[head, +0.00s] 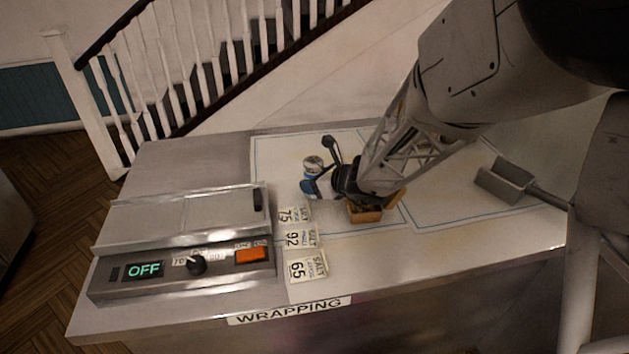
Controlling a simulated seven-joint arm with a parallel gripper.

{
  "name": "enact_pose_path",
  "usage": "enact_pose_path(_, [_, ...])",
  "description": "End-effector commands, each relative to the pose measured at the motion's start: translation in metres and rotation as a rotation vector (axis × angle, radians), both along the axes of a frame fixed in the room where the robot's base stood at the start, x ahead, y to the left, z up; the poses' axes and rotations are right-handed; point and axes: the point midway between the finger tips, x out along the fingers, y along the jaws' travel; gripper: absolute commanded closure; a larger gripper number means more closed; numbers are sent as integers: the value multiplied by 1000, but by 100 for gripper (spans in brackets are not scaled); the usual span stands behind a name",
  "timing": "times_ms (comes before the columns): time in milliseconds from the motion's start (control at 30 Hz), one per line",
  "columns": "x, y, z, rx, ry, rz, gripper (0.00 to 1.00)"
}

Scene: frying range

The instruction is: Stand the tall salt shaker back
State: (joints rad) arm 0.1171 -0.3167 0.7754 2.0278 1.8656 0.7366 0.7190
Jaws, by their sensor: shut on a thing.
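A small shaker-like thing (313,164) with a pale, metallic-looking round top is at the back middle of the counter. It looks roughly upright, but its lower part is partly hidden, so its tilt and whether it touches the counter are unclear. My gripper (320,166) reaches to it from the right, with a dark finger behind it and a blue-tipped finger in front. The jaws are shut on this thing.
A yellow-brown box (366,214) sits just below my wrist. A metal unit (180,270) reading OFF, with a knob and orange switch, fills the left. A grey scoop-like tool (505,182) lies at the right. Blue-outlined paper (450,205) covers the counter's middle and right.

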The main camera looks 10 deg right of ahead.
Motion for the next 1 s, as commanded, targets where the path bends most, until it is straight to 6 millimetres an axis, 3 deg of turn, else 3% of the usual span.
enact_pose_path(667, [0,0,-3,0,0,0,75])
enact_pose_path(700, [0,0,-3,0,0,0,42])
enact_pose_path(867, [0,0,-3,0,0,0,18])
enact_pose_path(1000, [0,0,-4,0,0,0,17])
